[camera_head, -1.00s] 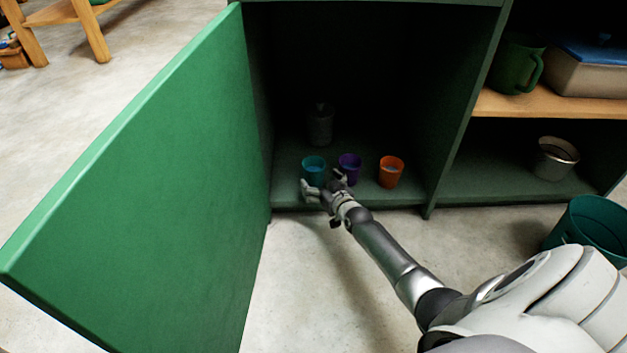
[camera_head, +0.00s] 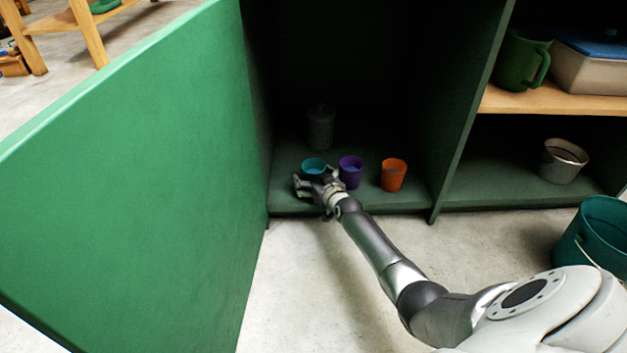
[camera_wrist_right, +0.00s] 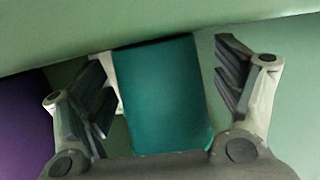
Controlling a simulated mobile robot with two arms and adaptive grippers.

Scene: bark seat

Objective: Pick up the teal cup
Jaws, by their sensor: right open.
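The teal cup (camera_head: 313,165) stands on the floor of the green cabinet, leftmost of three cups, its lower part hidden by my right gripper (camera_head: 312,181). In the right wrist view the teal cup (camera_wrist_right: 165,95) fills the space between the two fingers of my right gripper (camera_wrist_right: 168,85). The fingers are open, one on each side, with a visible gap on the right; the left finger is closer to the cup. My left gripper is not in view.
A purple cup (camera_head: 351,171) stands just right of my gripper, and an orange cup (camera_head: 393,174) farther right. A grey canister (camera_head: 320,127) stands behind. The open green door (camera_head: 130,170) fills the left side. The cabinet's divider (camera_head: 466,120) is to the right.

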